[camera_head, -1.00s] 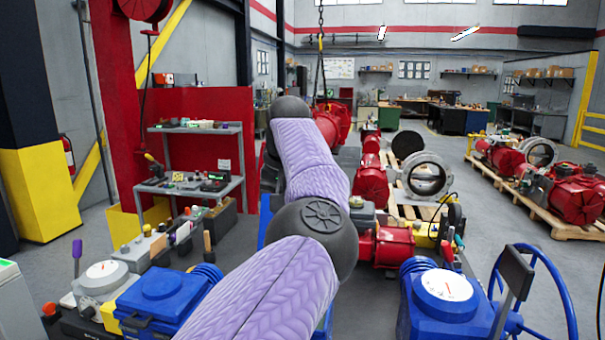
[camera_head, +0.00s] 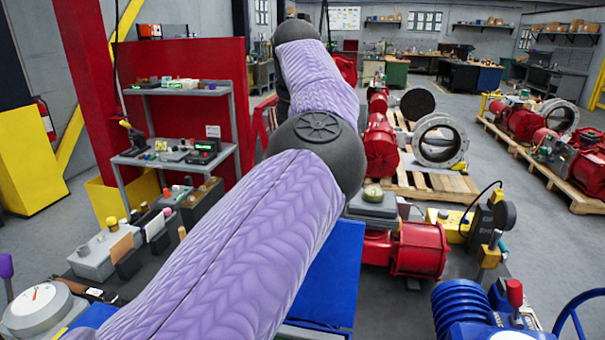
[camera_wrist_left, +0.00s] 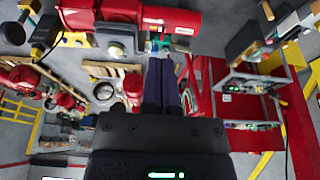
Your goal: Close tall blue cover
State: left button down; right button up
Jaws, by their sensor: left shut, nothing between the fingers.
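A blue flat panel (camera_head: 335,275), which looks like the tall blue cover, stands in the lower middle of the head view, partly hidden behind my purple left arm. I cannot tell how far open it is. My left gripper (camera_wrist_left: 161,62) shows in the left wrist view with its dark fingers together and nothing between them. That view looks upside down, and I cannot make out the blue cover in it. The head view shows my left arm but not its gripper. My right gripper is in neither current view.
A red actuator (camera_head: 420,248) lies right of the blue panel. A blue ribbed housing (camera_head: 462,308) with a red-topped handle stands at lower right. A grey shelf (camera_head: 185,92) and red panel stand at left. Pallets with red machinery (camera_head: 540,140) stand at the back right.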

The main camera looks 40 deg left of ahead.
pick_arm(q)
notch_tip(320, 180, down, 8)
jog(key=s, duration=0.1)
jog(key=shift+d, duration=0.35)
dwell(0.3)
jog(key=shift+s+a, duration=0.1)
